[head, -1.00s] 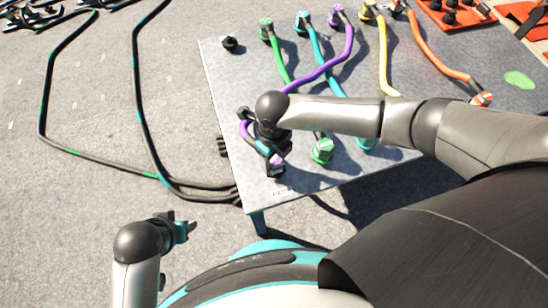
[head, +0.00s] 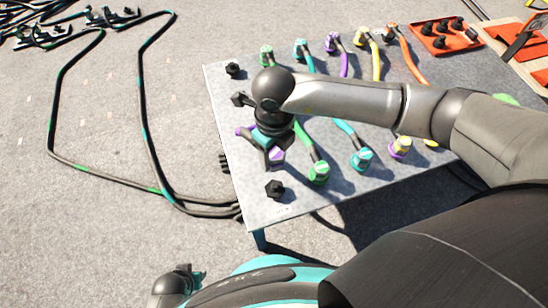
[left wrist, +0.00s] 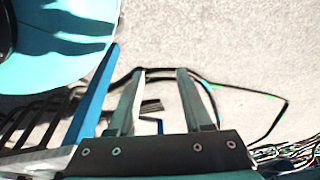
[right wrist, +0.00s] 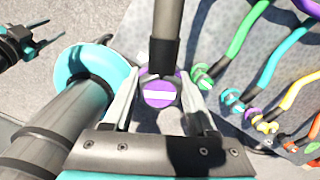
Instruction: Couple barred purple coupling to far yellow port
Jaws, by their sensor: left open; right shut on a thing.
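My right gripper (head: 268,142) is shut on the purple coupling (head: 277,156), above the table's left part. In the right wrist view the coupling's round purple face with a white bar (right wrist: 158,93) sits between the fingers, with a dark sleeve above it. In the head view, the far row has a yellow port (head: 362,34) with a yellow cable, between purple and orange ones. A yellow fitting with some purple (head: 400,147) stands in the near row. My left gripper (head: 190,276) is low at the bottom edge; its fingers are apart and empty in the left wrist view (left wrist: 158,100).
Green (head: 319,172) and cyan (head: 362,158) fittings stand in the near row. Bare black fittings (head: 274,188) stand at the table's left side. A red tray (head: 445,38) with black parts lies at the back right. My right arm hides the table's middle.

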